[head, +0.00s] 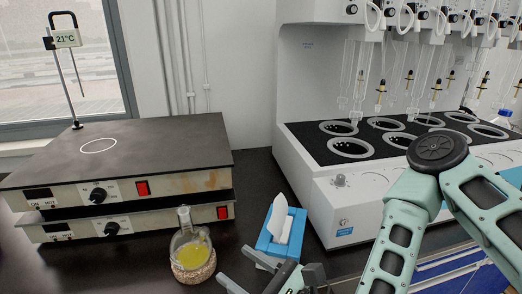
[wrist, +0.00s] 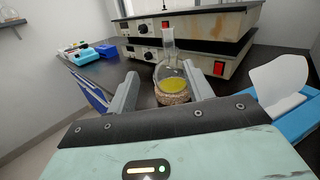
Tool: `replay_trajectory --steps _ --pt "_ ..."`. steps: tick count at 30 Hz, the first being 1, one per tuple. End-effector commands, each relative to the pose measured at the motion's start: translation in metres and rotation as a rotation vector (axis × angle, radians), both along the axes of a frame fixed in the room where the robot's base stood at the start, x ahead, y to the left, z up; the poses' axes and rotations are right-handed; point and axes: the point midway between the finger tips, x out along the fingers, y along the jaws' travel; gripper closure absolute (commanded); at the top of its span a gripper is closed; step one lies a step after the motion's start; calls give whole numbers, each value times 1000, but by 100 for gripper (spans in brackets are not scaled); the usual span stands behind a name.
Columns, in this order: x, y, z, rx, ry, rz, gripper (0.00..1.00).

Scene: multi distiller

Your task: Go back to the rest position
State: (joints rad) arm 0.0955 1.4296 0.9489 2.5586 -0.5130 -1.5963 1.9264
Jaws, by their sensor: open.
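My gripper (head: 270,276) is at the bottom of the head view, its two dark fingers spread with nothing between them. In the wrist view my gripper (wrist: 158,95) is open, and the flask shows beyond the gap between the fingers. The round-bottom flask (head: 190,249) holds yellow liquid and stands upright on a cork ring (head: 194,272) on the dark bench, left of my gripper. The flask also shows in the wrist view (wrist: 171,72). Whether the fingers touch the flask cannot be seen clearly, but in the head view they look apart.
Two stacked hot plates (head: 120,165) stand at the left, behind the flask. A blue tissue box (head: 268,246) sits close behind my gripper. The white multi-place distiller (head: 300,185) with hanging glassware fills the right. Bare dark bench (head: 235,240) lies between flask and tissue box.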

Motion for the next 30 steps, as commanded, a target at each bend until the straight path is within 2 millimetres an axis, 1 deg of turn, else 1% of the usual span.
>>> replay_trajectory --steps 2,4,6,8,11,12,15,17,20,23,26,30 --pt "-10 10 -4 -128 -102 87 49" --pt "-21 17 -14 -283 -222 188 49" --pt "-32 20 -26 -452 -355 300 49" --pt "-39 19 -37 -593 -469 397 49" --pt "-47 9 -52 -811 -649 555 49" --pt "-48 4 -57 -893 -717 616 49" --pt "-49 -15 -64 -1084 -874 773 49" --pt "-49 -29 -65 -1188 -959 869 49" --pt "-48 -53 -60 -1341 -1085 1030 49" --pt "-47 -79 -47 -1464 -1188 1193 49" --pt "-50 -104 -28 -1553 -1269 1356 49" --pt "-63 -135 6 -1608 -1361 1579 49"
